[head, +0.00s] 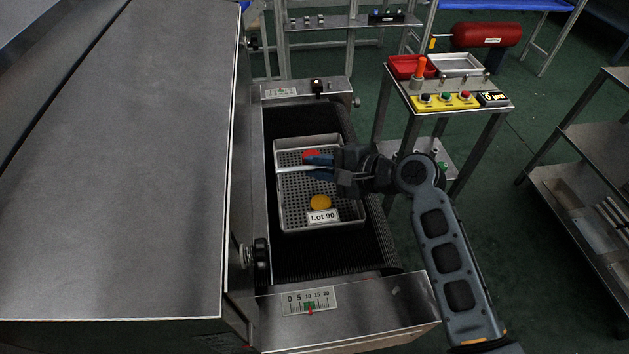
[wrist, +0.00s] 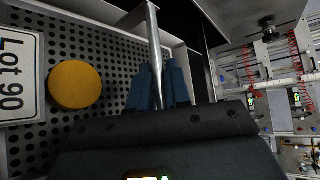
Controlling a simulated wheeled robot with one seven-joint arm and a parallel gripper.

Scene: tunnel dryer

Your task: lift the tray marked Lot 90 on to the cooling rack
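The Lot 90 tray (head: 281,210) is a grey perforated metal tray on the dark conveyor belt, with its label (head: 323,216) on the near edge. A thin metal bar (wrist: 155,45) crosses it. A yellow disc (head: 320,202) lies near the label, and a red disc (head: 311,155) lies beyond the bar. In the wrist view the label (wrist: 15,75) and the yellow disc (wrist: 75,85) are at the left. My gripper (head: 318,169) reaches in from the right. Its blue fingers (wrist: 160,88) lie close on both sides of the bar and appear shut on it.
The large dryer housing (head: 120,170) stands at the left of the belt (head: 300,262). A metal plate with a scale (head: 309,300) crosses the near end. A stand with a yellow button panel (head: 445,101) and a red tray (head: 408,67) is behind right. Shelves (head: 600,140) stand far right.

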